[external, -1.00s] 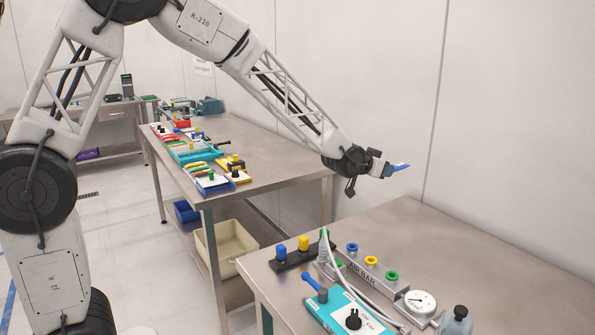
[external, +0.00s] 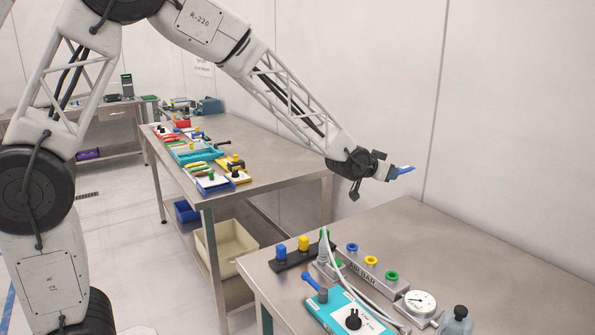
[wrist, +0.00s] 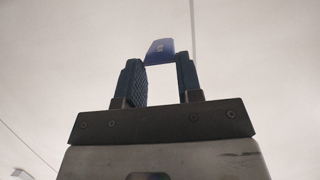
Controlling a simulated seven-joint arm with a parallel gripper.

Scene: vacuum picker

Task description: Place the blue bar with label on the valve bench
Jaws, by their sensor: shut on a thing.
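A blue bar (external: 406,170) is held at the tip of my gripper (external: 391,172). In the wrist view the bar (wrist: 159,50) shows faint pale marks and sits between the two fingers of my gripper (wrist: 162,75), its end reaching past their tips. Most of the bar is hidden or seen end-on. The valve bench appears to be the steel bench (external: 490,262) at the front right. My gripper is in the air above and behind its far left corner, with the bar pointing right.
The bench carries a rail with coloured rings (external: 360,268), a gauge (external: 420,302), hoses, a teal box (external: 350,312) and a dark block with coloured knobs (external: 292,252). Its far right top is bare. A second steel table (external: 270,160) holds trays and parts.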

